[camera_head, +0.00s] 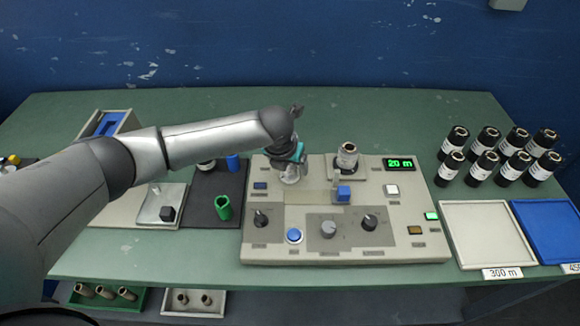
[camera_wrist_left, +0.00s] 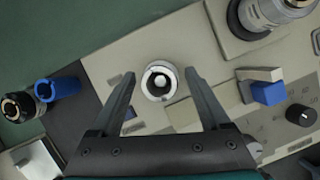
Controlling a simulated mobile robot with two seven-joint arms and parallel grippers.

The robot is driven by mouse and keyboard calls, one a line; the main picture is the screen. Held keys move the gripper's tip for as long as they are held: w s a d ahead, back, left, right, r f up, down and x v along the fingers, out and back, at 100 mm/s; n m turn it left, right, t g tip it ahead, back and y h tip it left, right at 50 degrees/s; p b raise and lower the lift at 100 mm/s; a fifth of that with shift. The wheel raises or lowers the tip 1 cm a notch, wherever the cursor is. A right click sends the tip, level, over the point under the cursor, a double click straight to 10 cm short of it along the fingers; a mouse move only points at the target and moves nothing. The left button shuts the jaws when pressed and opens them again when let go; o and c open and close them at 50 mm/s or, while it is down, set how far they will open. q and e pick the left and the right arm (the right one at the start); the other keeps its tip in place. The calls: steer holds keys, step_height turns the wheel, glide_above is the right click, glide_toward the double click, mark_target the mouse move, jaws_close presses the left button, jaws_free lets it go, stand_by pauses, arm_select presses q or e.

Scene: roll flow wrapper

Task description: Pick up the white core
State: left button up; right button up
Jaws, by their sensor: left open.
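The white core (camera_wrist_left: 160,82) stands upright on the machine panel, seen nearly end-on in the left wrist view with a pale rod or post inside its ring. In the head view the white core (camera_head: 290,176) shows just below my left gripper (camera_head: 290,154). My left gripper (camera_wrist_left: 160,74) is open, with one finger on each side of the core in the picture. Gaps show between both fingers and the core; I cannot tell how far down the fingertips reach. My right gripper is in neither view.
A metal spindle (camera_head: 347,156) and a blue block (camera_head: 343,193) stand right of the core. A green core (camera_head: 223,207) and a blue core (camera_head: 232,162) are on the dark mat at left. Several black rolls (camera_head: 514,140) stand at right, behind an empty white tray (camera_head: 487,234).

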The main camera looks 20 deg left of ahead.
arm_select(q)
steer(key=shift+c, duration=0.2)
jaws_close()
stand_by(0.4)
